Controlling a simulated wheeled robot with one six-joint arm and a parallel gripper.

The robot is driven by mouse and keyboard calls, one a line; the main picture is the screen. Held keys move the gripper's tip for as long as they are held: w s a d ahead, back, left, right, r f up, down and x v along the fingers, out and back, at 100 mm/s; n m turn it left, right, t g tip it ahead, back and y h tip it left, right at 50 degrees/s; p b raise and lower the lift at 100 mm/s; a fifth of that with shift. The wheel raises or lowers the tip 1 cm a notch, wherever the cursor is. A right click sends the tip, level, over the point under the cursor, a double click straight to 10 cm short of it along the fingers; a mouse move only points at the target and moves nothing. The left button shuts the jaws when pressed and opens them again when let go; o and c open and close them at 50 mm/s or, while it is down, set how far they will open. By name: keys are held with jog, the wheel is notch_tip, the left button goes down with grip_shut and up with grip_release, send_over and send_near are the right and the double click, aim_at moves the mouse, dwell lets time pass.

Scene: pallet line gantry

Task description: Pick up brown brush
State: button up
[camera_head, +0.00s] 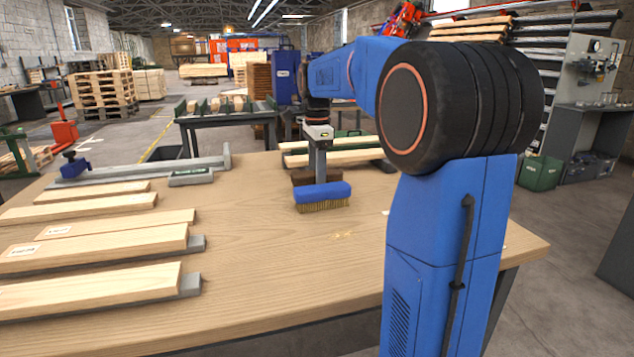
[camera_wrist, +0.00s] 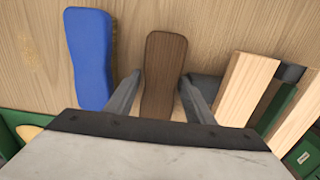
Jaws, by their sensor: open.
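The brown brush (camera_wrist: 165,55) lies on the wooden table, its dark wooden back facing up in the wrist view. My gripper (camera_wrist: 160,76) is open, with one grey finger on each side of the brush's near part. I cannot tell whether either finger touches it. In the head view my gripper (camera_head: 320,172) points down at the far part of the table. The brown brush (camera_head: 301,178) shows there only in part, behind the blue brush and my gripper.
A blue brush (camera_wrist: 89,55) with tan bristles lies close beside the left finger; it also shows in the head view (camera_head: 322,193). Light wood strips (camera_wrist: 246,88) lie close to the right finger. Several planks (camera_head: 95,243) cover the table's left side. The table's front middle (camera_head: 290,270) is clear.

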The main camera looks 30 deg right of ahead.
jog(key=shift+f, duration=0.1)
jog(key=shift+c, duration=0.5)
jog(key=c, duration=0.9)
notch_tip(320, 180, up, 10)
jog(key=shift+r, duration=0.1)
jog(key=o, duration=0.5)
jog(key=shift+c, duration=0.9)
